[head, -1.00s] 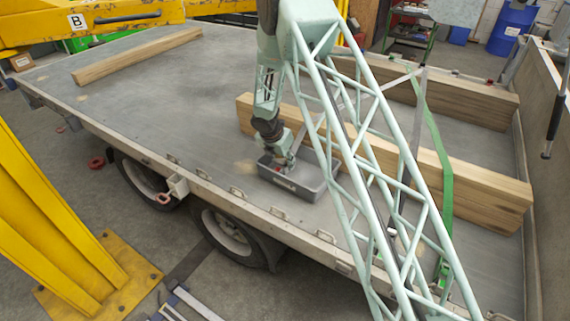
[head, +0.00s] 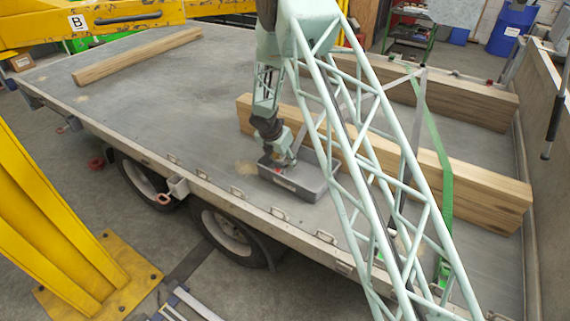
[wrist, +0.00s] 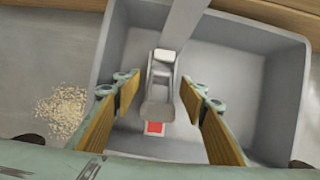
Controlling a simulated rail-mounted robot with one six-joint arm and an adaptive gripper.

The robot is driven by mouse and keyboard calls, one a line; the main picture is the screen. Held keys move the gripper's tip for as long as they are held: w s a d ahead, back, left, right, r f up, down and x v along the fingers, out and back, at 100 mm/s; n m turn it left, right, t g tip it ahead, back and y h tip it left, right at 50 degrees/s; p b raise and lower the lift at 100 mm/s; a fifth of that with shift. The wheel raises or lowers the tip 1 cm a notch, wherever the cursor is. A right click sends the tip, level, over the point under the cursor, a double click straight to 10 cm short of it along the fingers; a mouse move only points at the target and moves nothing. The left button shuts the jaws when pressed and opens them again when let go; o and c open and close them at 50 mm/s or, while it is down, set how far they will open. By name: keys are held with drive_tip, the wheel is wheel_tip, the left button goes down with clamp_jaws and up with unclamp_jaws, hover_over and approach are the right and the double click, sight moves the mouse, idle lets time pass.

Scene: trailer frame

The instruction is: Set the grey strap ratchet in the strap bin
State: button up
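The grey strap bin (head: 312,191) stands on the trailer deck against a long timber beam. In the wrist view the bin (wrist: 262,88) fills most of the picture. The grey strap ratchet (wrist: 160,90), with a pale end and a red patch, shows inside the bin's outline, with a grey band running up from it. My gripper (wrist: 160,99) is open, with one yellow-padded finger on each side of the ratchet and a visible gap on both sides. In the head view my gripper (head: 286,162) is at the bin; the ratchet is too small to make out there.
Timber beams (head: 470,185) lie along the deck beside and behind the bin, and another beam (head: 140,55) lies far left. A green strap (head: 437,150) crosses the beams at right. Sawdust (wrist: 62,112) lies left of the bin.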

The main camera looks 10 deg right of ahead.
drive_tip(key=p+v, duration=0.1)
drive_tip(key=v, duration=0.9)
drive_tip(key=shift+s+a+r+p, duration=0.1)
drive_tip(key=shift+s+r+p, duration=0.05)
drive_tip(key=shift+r+p, duration=0.2)
drive_tip(key=shift+r, duration=0.1)
idle(0.5)
